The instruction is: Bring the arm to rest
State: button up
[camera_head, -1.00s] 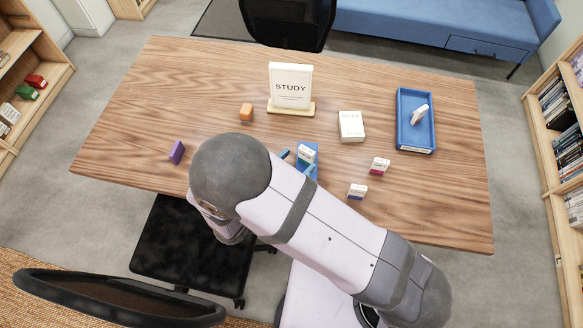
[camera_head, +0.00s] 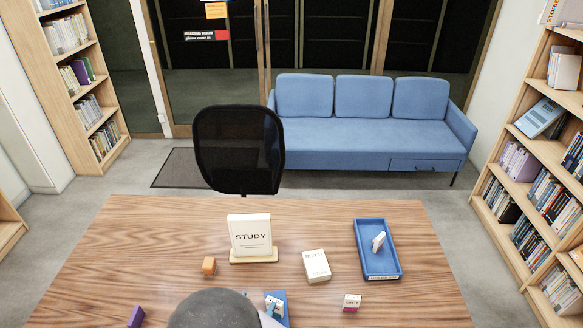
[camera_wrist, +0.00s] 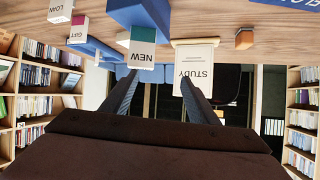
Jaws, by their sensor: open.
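My gripper (camera_wrist: 159,78) shows in the wrist view with its two dark fingers apart and nothing between them. A white block labelled NEW (camera_wrist: 143,53), with a teal band, appears by the tip of the left finger, against a blue holder (camera_wrist: 138,14). I cannot tell whether the finger touches it. In the head view the grey rounded joint of my arm (camera_head: 212,309) is at the bottom edge, left of the blue holder (camera_head: 285,315). The rest of the arm is mostly out of frame there.
On the wooden table (camera_head: 130,240) are a STUDY sign (camera_head: 250,236), an orange block (camera_head: 208,265), a purple block (camera_head: 136,316), a white box (camera_head: 316,266), a pink-banded block (camera_head: 351,302) and a blue tray (camera_head: 362,228) holding a white piece. A black chair (camera_head: 238,150) stands behind.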

jog(key=w+r+g+y+p, duration=0.2)
jog(key=w+r+g+y, duration=0.1)
jog(key=w+r+y, duration=0.15)
jog(key=d+r+n+g+y+p, duration=0.1)
jog(key=d+r+n+g+p, duration=0.15)
jog(key=d+r, duration=0.2)
jog(key=s+d+r+g+h+p, duration=0.1)
jog(key=s+d+r+g, duration=0.2)
jog(key=s+d, duration=0.4)
jog(key=s+d+r+n+g+h+p, duration=0.1)
jog(key=s+d+r+g+p, duration=0.1)
jog(key=s+d, duration=0.5)
jog(key=d+r+g, duration=0.1)
jog(key=d+r, duration=0.1)
jog(key=d, duration=0.4)
jog(key=shift+s+d+r, duration=0.15)
jog(key=shift+s+d, duration=0.05)
jog(key=shift+s, duration=0.1)
